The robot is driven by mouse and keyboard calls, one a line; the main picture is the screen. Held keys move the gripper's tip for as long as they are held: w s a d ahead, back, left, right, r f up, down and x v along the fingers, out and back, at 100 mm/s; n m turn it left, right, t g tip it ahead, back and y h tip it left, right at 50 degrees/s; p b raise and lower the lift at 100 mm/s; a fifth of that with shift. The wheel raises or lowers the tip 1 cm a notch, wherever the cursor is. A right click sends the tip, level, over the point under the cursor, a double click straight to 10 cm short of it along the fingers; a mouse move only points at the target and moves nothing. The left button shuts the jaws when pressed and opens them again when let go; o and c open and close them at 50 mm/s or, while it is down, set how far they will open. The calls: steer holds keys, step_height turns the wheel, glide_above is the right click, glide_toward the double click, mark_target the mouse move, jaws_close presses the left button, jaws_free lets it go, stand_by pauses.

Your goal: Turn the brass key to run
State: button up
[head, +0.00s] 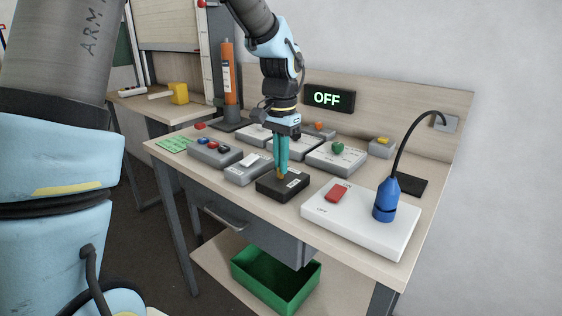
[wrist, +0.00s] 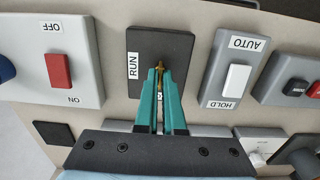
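The brass key (wrist: 160,70) stands in a black box marked RUN (wrist: 178,47) in the wrist view. In the head view the black box (head: 290,188) sits near the table's front edge, with the key (head: 281,177) at the fingertips. My gripper (head: 281,168) points straight down over the box. Its teal fingers (wrist: 160,82) lie close on both sides of the key and look shut on it. The fingers hide part of the key and any marks below it. A black display (head: 329,98) on the back panel reads OFF in green.
A white board with a red rocker (head: 337,193) and a blue plug with a black cable (head: 385,200) stands right of the box. A grey AUTO/HOLD switch box (head: 248,170) and a button box (head: 215,152) stand left. Several more control boxes crowd behind. A green bin (head: 275,280) sits below.

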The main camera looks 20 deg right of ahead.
steer(key=shift+m+p, duration=0.35)
steer(key=shift+m, duration=0.05)
jaws_close()
steer(key=m+p, duration=0.2)
steer(key=shift+r+m, duration=0.15)
steer(key=shift+m, duration=0.25)
steer(key=m+p, duration=0.3)
steer(key=m, duration=0.2)
steer(key=shift+p, duration=0.4)
steer(key=m+p, duration=0.3)
steer(key=m, duration=0.2)
steer(key=m+p, duration=0.3)
steer(key=m, duration=0.1)
steer(key=shift+p, duration=0.3)
steer(key=shift+m, duration=0.3)
steer(key=o, duration=0.6)
jaws_free()
steer(key=shift+c, duration=0.2)
